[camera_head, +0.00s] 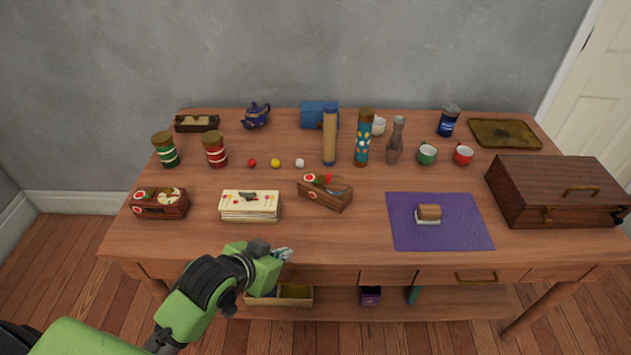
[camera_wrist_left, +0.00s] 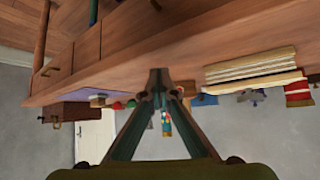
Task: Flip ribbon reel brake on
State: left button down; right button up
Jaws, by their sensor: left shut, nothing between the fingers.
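A small wooden box-shaped unit (camera_head: 326,193) near the middle front of the table has a round red-and-white mark and a small red part on top; it looks like a ribbon reel holder. A similar wooden unit (camera_head: 160,204) at the front left carries a pale reel and a red-and-white mark. I cannot tell either brake's position. My left gripper (camera_head: 285,254) is shut and empty at the table's front edge, below and left of the middle unit, touching neither. Its closed fingertips also show in the left wrist view (camera_wrist_left: 158,76). My right gripper is out of view.
A stack of cards (camera_head: 250,206) lies between the two units. A purple mat (camera_head: 465,225) with a small block and a wooden case (camera_head: 555,190) are at right. Tall tubes (camera_head: 330,135), jars and cups stand behind. The table's front edge is beside my left gripper.

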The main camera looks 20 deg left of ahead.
pick_arm(q)
jog(key=w+a+r+t+h, duration=0.1)
jog(key=w+r+t, duration=0.3)
jog(key=w+r, duration=0.6)
jog(key=w+a, duration=0.1)
jog(key=w, duration=0.1)
jog(key=shift+w+r+h, duration=0.35)
jog(key=shift+h, duration=0.05)
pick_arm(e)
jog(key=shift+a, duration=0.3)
pick_arm(q)
jog(key=shift+a, duration=0.1)
send_over(319, 180)
jog(key=s, duration=0.3)
notch_tip(319, 180, down, 3)
jog(key=f, duration=0.3)
jog(key=shift+a, duration=0.4)
jog(key=shift+s+f, duration=0.15)
jog(key=shift+f, duration=0.65)
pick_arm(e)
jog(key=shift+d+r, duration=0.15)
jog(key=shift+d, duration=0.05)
